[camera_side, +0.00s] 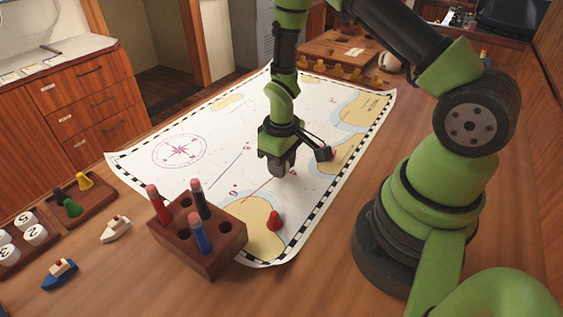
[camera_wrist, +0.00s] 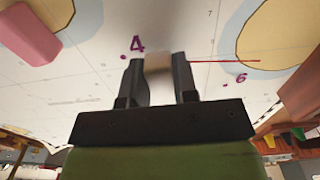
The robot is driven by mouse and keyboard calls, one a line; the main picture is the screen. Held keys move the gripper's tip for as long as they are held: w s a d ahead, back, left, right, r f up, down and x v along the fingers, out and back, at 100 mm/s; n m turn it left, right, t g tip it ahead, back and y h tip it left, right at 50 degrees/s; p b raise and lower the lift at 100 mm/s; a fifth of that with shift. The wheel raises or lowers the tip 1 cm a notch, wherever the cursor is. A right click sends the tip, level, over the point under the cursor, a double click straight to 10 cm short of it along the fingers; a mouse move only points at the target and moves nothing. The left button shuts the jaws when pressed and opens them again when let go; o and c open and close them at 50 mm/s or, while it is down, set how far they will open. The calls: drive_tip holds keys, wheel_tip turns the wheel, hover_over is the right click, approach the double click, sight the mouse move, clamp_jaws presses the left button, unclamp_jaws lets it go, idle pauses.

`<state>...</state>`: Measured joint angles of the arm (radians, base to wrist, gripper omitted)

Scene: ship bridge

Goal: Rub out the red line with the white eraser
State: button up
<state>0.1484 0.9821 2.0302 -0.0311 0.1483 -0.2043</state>
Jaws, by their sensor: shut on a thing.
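My gripper (camera_side: 278,168) points down at the middle of the white chart (camera_side: 205,115). In the wrist view its two fingers (camera_wrist: 159,78) are shut on the white eraser (camera_wrist: 158,64), which is blurred there. The eraser is hidden by the fingers in the side view. The red line (camera_wrist: 226,61) runs right from beside the right finger, between the purple 4 and 6. In the side view the red line (camera_side: 258,189) lies in front of and left of the gripper. I cannot tell whether the eraser touches the chart.
A wooden pen block (camera_side: 184,262) with red, black and blue markers stands at the chart's near edge. A red pawn (camera_side: 274,222) stands on the chart beside it. A pink block (camera_wrist: 30,35) lies on the chart in the wrist view. The chart's left part is clear.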

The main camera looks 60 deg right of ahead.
sight(260, 193)
drive_tip(key=shift+f, duration=0.45)
idle(3.5)
drive_tip(key=shift+a, duration=0.1)
idle(2.2)
drive_tip(key=shift+w+a, duration=0.15)
drive_tip(key=shift+a, duration=0.85)
drive_tip(key=shift+a, duration=0.15)
drive_tip(key=shift+w+a, duration=0.15)
drive_tip(key=shift+a, duration=0.85)
drive_tip(key=shift+w+a, duration=0.15)
drive_tip(key=shift+a, duration=0.95)
